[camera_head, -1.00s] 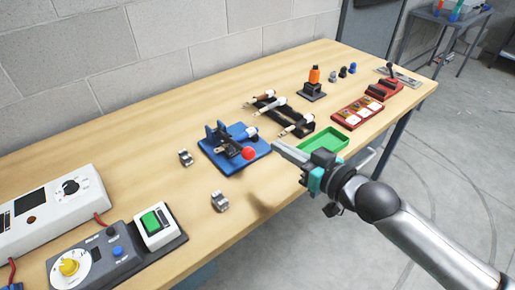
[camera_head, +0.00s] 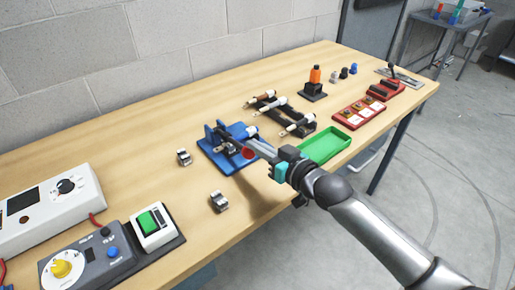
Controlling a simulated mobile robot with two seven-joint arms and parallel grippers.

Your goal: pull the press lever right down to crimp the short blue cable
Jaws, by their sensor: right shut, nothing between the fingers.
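The press (camera_head: 221,149) has a blue base plate and stands near the middle of the bench. Its lever ends in a red ball knob (camera_head: 248,154), which looks low over the plate's front edge. My right gripper (camera_head: 246,141) is shut and empty, its fingers reaching left over the press, just above or beside the knob. I cannot tell whether they touch it. The fingers hide part of the lever and the right side of the press. I cannot make out the short blue cable. My left gripper is not in view.
Small metal clips (camera_head: 184,157) lie left of and in front of the press. A dark rack (camera_head: 285,112) with white-ended rolls stands behind it. An open green tray (camera_head: 325,146) lies to the right. Control boxes (camera_head: 90,258) fill the near left. The wall side is clear.

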